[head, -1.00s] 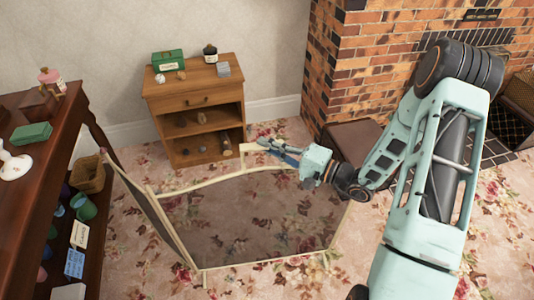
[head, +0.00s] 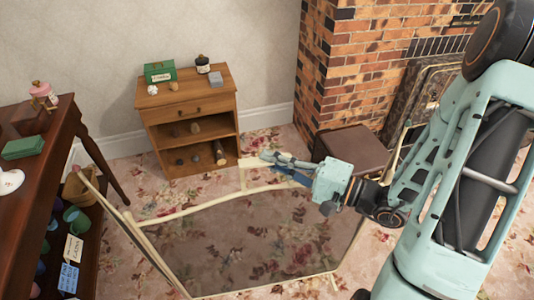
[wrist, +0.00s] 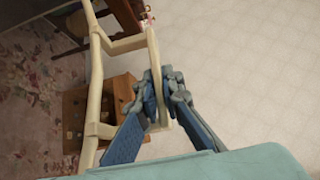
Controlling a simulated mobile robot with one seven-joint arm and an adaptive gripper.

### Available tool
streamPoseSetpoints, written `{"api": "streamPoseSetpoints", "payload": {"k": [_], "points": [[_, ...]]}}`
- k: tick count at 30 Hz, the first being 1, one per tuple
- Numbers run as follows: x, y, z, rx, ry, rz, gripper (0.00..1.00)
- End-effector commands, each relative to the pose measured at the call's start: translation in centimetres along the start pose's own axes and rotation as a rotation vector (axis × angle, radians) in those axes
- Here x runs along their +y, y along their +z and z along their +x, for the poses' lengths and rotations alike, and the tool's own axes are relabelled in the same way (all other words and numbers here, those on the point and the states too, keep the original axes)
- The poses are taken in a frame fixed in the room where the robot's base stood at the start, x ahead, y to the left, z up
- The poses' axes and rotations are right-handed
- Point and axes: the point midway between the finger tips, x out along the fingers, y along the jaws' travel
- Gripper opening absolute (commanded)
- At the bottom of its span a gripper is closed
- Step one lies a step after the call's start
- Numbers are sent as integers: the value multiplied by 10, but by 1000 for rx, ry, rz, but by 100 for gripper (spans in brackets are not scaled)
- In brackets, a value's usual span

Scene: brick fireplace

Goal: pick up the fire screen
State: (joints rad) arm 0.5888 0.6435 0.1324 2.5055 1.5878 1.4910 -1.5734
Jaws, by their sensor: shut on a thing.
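The fire screen (head: 235,245) has a cream frame with dark see-through mesh panels. In the head view its wide middle panel fills the lower centre, and a left wing (head: 150,245) angles off toward the dark shelf unit. My arm hides part of its right side. My gripper (head: 272,160) is shut on the cream handle at the screen's top edge. In the wrist view the gripper (wrist: 163,88) has the handle (wrist: 154,55) between its blue-grey fingers, and the top rail (wrist: 95,100) runs beside it.
A small wooden cabinet (head: 190,115) with items on top stands by the wall. A dark shelf unit (head: 60,140) is at left, close to the left wing. A brown box (head: 350,147) sits by the brick fireplace (head: 365,55). Flowered carpet (head: 270,140) shows between them.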

Motion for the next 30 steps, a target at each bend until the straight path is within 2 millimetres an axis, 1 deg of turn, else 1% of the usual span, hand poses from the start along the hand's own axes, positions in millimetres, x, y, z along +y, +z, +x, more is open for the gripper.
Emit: {"api": "streamPoseSetpoints", "payload": {"k": [1, 3, 5, 19, 30], "points": [[-6, 3, -4, 1, -9, -5, 0], [-10, 9, -9, 1, -9, -4, 0], [-13, 10, -10, 0, -9, -1, 0], [-19, 23, -21, -1, -10, -2, 0], [-19, 25, -23, -1, -10, -3, 0]]}}
